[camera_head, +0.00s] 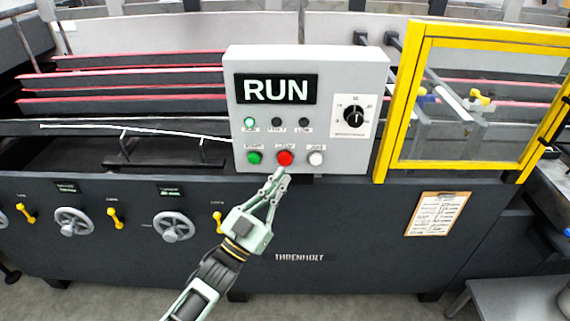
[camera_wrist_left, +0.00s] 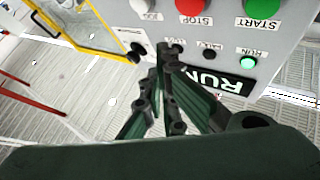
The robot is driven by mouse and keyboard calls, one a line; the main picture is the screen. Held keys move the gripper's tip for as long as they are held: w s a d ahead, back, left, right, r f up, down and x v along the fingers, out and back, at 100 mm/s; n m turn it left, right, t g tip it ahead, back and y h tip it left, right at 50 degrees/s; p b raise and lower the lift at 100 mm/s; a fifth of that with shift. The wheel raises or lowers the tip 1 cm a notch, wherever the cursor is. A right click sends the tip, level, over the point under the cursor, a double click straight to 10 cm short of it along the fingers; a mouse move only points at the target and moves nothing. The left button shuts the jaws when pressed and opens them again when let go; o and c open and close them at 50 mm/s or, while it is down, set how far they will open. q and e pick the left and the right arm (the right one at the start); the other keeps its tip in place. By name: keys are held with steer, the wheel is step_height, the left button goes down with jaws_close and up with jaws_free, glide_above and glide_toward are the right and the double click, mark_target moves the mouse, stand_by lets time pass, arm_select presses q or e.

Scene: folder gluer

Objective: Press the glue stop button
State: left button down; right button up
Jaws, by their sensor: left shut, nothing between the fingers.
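A light grey control box (camera_head: 235,60) stands on the machine, with a RUN display. Its lower row has a green button (camera_head: 254,158), a red button (camera_head: 285,158) and a white button (camera_head: 316,158). In the left wrist view the panel is upside down, and the red button (camera_wrist_left: 193,10) is labelled STOP. My left gripper (camera_head: 281,173) is shut and empty, its tips just below the red button in the head view. In the wrist view its tips (camera_wrist_left: 165,50) overlap the panel near the small lamps. Contact cannot be told. My right gripper is not in view.
The RUN lamp (camera_head: 249,122) glows green. A black rotary knob (camera_head: 354,115) sits on the box's right side. A yellow-framed guard (camera_head: 400,100) stands right of the box. Handwheels (camera_head: 172,226) and yellow levers line the dark machine front; a clipboard (camera_head: 437,213) hangs there.

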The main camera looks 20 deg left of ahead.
mark_target(285, 159)
arm_select(q)
steer(key=w, duration=0.2)
steer(key=w+a+b, duration=0.1)
steer(key=w, duration=0.2)
steer(key=shift+a+b, duration=0.2)
steer(key=shift+b, duration=0.1)
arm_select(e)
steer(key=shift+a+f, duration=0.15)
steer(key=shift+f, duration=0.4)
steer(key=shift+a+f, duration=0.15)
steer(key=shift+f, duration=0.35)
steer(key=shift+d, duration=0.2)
arm_select(q)
steer(key=shift+w, duration=0.1)
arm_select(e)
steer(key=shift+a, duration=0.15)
arm_select(q)
steer(key=shift+w+a, duration=0.1)
steer(key=shift+w, duration=0.2)
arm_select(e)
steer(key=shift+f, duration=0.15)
